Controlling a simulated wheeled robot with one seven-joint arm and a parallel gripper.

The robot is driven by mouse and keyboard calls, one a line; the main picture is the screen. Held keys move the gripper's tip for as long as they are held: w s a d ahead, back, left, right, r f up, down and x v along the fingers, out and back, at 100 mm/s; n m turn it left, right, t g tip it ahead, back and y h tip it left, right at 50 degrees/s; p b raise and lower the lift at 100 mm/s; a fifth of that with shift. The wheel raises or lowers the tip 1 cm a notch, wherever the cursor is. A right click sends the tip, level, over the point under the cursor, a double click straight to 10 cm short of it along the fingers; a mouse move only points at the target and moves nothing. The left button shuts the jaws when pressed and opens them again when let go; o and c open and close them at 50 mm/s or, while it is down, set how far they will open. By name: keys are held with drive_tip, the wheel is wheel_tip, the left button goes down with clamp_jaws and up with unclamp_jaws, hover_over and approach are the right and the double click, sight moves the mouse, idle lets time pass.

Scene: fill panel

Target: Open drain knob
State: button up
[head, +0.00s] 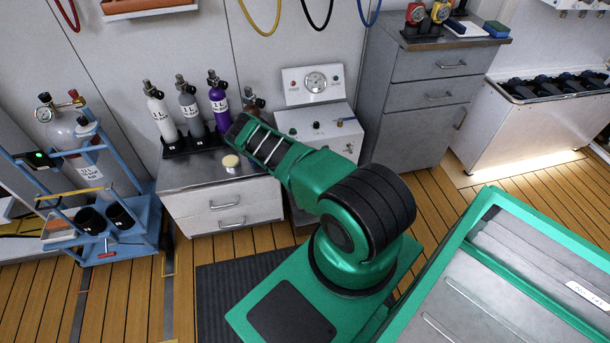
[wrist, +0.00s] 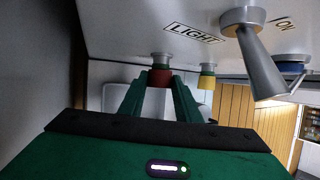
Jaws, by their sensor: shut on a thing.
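In the wrist view a red knob (wrist: 160,77) on a silver stem sticks out from a pale panel (wrist: 130,25). The two green fingers of my gripper (wrist: 159,84) are shut on it, one on each side. No drain label can be read, so I cannot tell from lettering whether this is the drain knob. In the head view the fill panel with its round gauge (head: 316,82) stands behind my green arm. My gripper and the red knob are hidden there.
A yellow knob (wrist: 206,82), a large silver lever (wrist: 258,60) and a blue knob (wrist: 290,67) are right of the red one. In the head view, several bottles (head: 188,105) stand on a low cabinet (head: 195,182) left of the panel. A taller drawer cabinet (head: 410,115) is right.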

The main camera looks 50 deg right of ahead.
drive_tip(key=o, duration=1)
drive_tip(key=shift+w+a+f, duration=0.1)
drive_tip(key=shift+a, duration=0.1)
drive_tip(key=shift+d, duration=0.1)
drive_tip(key=shift+d, duration=0.1)
drive_tip(key=shift+s+d+r+t+y, duration=0.25)
drive_tip(key=shift+t+y, duration=0.25)
drive_tip(key=shift+y, duration=0.4)
drive_tip(key=shift+s+d+m+t+y, duration=0.1)
drive_tip(key=shift+m+t+y, duration=0.3)
drive_tip(key=shift+y, duration=0.3)
drive_tip(key=shift+d+m+t+y, duration=0.1)
drive_tip(key=shift+m+t+y, duration=0.1)
drive_tip(key=shift+t+y, duration=0.4)
